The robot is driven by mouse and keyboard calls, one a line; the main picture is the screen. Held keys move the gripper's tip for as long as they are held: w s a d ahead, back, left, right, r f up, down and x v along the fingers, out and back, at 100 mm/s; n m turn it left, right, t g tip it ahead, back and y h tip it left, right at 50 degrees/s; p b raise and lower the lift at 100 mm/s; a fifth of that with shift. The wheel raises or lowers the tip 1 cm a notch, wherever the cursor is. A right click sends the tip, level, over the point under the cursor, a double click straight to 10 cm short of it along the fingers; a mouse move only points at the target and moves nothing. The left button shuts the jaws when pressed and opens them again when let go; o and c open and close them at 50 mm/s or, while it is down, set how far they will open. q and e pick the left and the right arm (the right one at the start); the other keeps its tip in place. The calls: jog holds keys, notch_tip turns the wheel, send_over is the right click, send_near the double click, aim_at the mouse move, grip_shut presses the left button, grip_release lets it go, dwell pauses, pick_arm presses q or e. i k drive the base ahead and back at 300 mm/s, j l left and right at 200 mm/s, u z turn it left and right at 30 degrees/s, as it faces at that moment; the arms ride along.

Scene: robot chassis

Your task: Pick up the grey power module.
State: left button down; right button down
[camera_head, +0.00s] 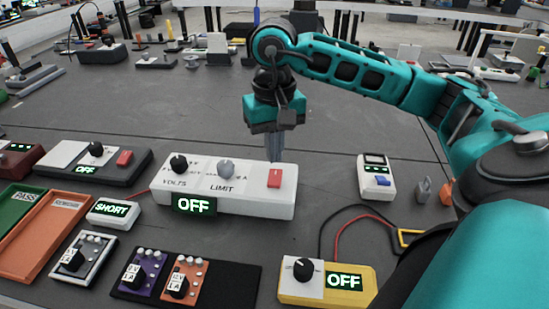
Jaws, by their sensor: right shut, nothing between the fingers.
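The grey power module (96,247) lies at the lower left of the head view, a small pale-framed board with a black knob, a white label and several white round terminals. It sits on the table, apart from the modules beside it. My left gripper is not in view.
A purple module (150,262) and an orange module (193,270) sit on a black tray (238,284) right of the grey one. A white SHORT display (113,213) stands behind it. An orange tray (58,222) lies left.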

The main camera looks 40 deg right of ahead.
aim_at(78, 262)
jog(key=k+j, duration=0.75)
jog(key=j, duration=0.2)
